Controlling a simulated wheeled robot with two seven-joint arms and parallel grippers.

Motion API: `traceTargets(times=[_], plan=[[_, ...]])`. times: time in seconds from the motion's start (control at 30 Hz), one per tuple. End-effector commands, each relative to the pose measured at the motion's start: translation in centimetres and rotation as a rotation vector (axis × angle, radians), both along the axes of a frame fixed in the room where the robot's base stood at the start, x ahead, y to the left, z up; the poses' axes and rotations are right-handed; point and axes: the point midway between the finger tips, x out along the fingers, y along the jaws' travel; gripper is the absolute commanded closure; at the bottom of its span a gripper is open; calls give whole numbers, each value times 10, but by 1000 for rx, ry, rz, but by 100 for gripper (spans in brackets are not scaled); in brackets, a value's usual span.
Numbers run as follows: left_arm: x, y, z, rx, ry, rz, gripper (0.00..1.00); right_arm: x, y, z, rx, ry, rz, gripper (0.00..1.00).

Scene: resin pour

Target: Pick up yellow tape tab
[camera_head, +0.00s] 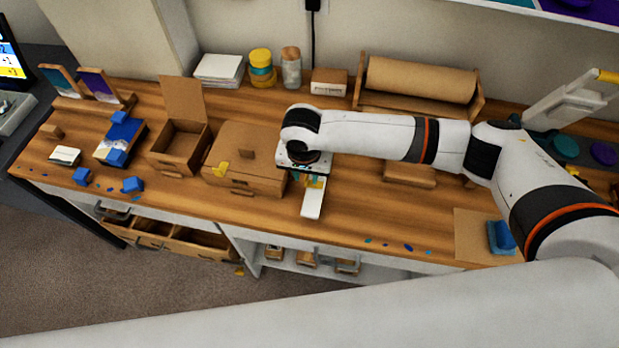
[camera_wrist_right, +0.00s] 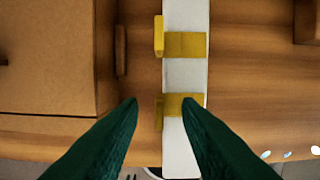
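A long white strip (camera_wrist_right: 185,145) lies on the bench and carries two yellow tape tabs. The upper yellow tape tab (camera_wrist_right: 186,44) and the lower yellow tape tab (camera_wrist_right: 184,103) each have an upright end at the strip's left edge. My right gripper (camera_wrist_right: 159,102) is open above the strip, with dark green fingers apart. The lower tab's upright end shows between the fingertips; I cannot tell whether they touch it. In the head view the white strip (camera_head: 312,203) shows below my right wrist, which partly hides the tabs. My left gripper is out of view.
An open box (camera_head: 180,146) is farther left. A brown paper roll (camera_head: 420,80) lies behind.

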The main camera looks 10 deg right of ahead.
Motion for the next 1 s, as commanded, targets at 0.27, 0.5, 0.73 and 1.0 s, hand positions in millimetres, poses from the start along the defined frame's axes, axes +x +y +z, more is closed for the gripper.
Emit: traceTargets(times=[0.27, 0.5, 0.73, 1.0], plan=[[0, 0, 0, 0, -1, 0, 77, 0, 0, -2, 0, 0, 1, 77], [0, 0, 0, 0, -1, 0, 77, 0, 0, -1, 0, 0, 1, 100], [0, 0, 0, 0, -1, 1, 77, 0, 0, -1, 0, -1, 1, 100], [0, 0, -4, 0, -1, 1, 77, 1, 1, 21, 3, -3, 1, 100]])
